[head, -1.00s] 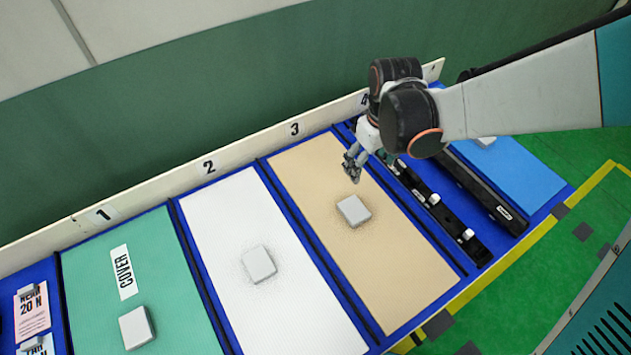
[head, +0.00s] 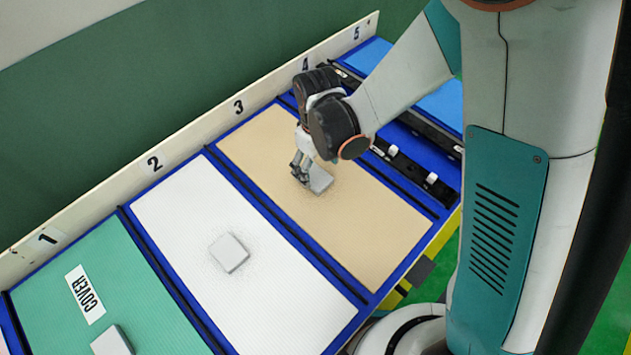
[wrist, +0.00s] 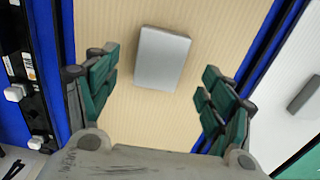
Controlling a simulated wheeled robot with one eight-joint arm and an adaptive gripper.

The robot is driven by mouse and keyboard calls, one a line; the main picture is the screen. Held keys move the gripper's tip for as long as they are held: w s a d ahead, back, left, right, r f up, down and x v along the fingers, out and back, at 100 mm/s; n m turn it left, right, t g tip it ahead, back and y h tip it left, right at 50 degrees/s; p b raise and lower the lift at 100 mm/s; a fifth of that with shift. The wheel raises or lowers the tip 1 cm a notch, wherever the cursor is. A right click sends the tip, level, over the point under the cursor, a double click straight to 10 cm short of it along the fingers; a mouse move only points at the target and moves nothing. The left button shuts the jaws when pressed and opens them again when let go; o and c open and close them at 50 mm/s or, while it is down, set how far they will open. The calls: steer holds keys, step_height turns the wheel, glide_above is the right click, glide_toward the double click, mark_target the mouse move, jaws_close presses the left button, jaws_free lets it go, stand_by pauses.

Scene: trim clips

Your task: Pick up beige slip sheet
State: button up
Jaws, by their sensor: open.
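The beige slip sheet (head: 375,225) lies flat in bay 3 of the blue table, between black strips. A light grey block (head: 319,179) rests on it and also shows in the wrist view (wrist: 162,58). My gripper (head: 300,180) is above the sheet beside the block, partly covering it in the head view. In the wrist view my gripper (wrist: 155,95) is open, with its fingers spread wide. The block is beyond the fingertips and between them sideways. Nothing is held. The gap between fingertips and block is hard to judge.
A white sheet (head: 180,205) with a grey block (head: 229,253) lies in bay 2. Black rails (head: 420,185) run through bay 4. A numbered back board (head: 200,135) stands behind.

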mark_target(316, 176)
step_height(316, 176, down, 4)
steer(key=shift+w+a+f+b, duration=0.1)
steer(key=shift+a+b, duration=0.05)
steer(key=shift+b, duration=0.65)
steer(key=shift+c, duration=0.2)
steer(key=c, duration=1.3)
steer(key=shift+o, duration=0.2)
steer(key=shift+r, duration=0.2)
